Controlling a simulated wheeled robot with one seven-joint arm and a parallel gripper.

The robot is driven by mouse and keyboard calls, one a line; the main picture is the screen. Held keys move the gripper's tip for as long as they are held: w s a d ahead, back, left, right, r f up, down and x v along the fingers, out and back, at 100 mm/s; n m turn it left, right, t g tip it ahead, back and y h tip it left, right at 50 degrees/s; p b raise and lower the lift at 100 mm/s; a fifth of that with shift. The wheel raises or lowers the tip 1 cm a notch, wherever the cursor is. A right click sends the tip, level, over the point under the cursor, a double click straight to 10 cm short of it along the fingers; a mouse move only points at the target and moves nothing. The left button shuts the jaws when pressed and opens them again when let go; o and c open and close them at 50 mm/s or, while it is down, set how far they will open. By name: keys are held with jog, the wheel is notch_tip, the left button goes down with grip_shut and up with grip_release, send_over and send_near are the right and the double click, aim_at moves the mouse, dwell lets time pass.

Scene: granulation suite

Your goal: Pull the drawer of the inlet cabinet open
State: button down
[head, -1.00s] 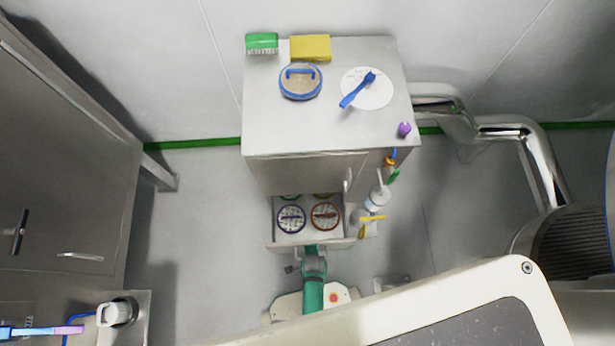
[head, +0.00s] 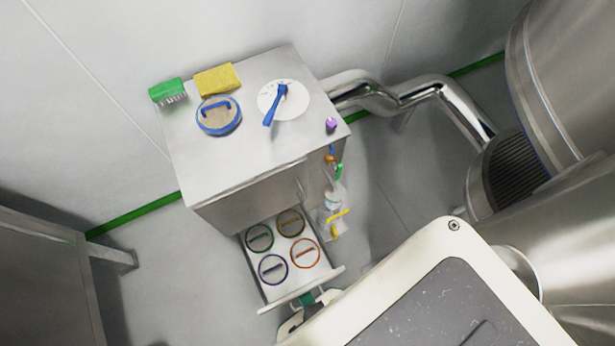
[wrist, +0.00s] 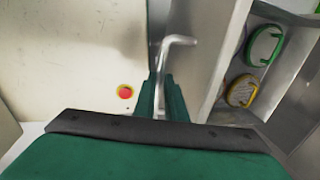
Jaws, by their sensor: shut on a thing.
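The grey inlet cabinet (head: 245,195) stands against the wall. Its drawer (head: 318,284) is pulled well out at the front. Several round discs with coloured rims and bar handles lie in it: green (head: 260,237), yellow (head: 290,223), purple (head: 273,269) and orange (head: 305,253). The green one (wrist: 264,45) and yellow one (wrist: 241,91) also show in the wrist view. My gripper (wrist: 164,98) is shut on the drawer's metal handle (wrist: 181,41), which sticks out beyond the fingers. In the head view my white body hides most of my arm, and only a bit of green shows at the drawer front.
On the cabinet top are a green brush (head: 168,91), a yellow sponge (head: 217,80), a blue-rimmed disc (head: 218,116), a white dial with a blue lever (head: 283,100) and a purple knob (head: 331,124). Steel pipes (head: 420,92) and a large vessel stand at right. Floor left of the drawer is clear.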

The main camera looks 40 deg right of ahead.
jog(key=shift+d, duration=0.35)
jog(key=c, duration=1.8)
grip_release()
jog(key=shift+a, duration=0.1)
jog(key=shift+w+a, duration=0.1)
jog(key=r, duration=0.3)
jog(key=s+r, duration=0.1)
jog(key=r, duration=0.3)
jog(key=s+r, duration=0.1)
jog(key=r, duration=0.2)
jog(key=shift+s+a+r, duration=0.1)
jog(key=shift+r, duration=0.2)
